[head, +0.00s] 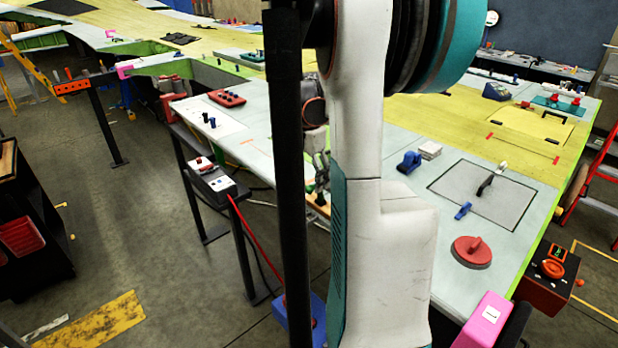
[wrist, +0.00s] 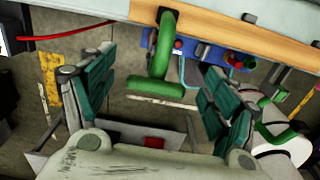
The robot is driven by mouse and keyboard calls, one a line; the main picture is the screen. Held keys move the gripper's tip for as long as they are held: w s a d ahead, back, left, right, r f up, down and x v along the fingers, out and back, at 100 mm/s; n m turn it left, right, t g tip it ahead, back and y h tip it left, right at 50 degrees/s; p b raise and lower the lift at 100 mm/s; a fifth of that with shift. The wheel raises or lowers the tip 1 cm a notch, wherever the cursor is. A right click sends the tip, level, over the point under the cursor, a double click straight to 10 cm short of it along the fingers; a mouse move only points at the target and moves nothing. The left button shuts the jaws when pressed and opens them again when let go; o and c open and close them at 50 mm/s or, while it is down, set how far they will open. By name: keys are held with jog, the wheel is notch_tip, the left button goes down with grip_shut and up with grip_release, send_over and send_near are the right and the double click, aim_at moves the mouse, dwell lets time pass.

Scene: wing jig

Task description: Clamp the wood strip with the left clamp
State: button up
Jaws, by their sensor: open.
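A green clamp (wrist: 156,85) with a bent handle and a crossbar hangs at the table edge in the wrist view. The tan wood strip (wrist: 205,35) runs along that edge, beside the clamp's upper end. My gripper (wrist: 160,75) is open, with one teal finger pad on each side of the green crossbar; I cannot tell whether either touches it. More green clamp parts (wrist: 272,128) show at the right, partly behind the right finger. In the head view, my arm hides most of the clamp area; a small piece of wood strip (head: 319,206) shows beside it.
A red cable (wrist: 62,37) runs at the upper left of the wrist view. In the head view, a control box stand (head: 212,182) stands left of my arm. The worktable (head: 400,225) carries a red suction-cup-like disc (head: 472,251) and small tools. Open floor lies left.

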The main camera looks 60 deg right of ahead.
notch_tip(320, 180, up, 11)
jog(key=shift+a+r, duration=0.15)
jog(key=shift+a, duration=0.05)
dwell(0.6)
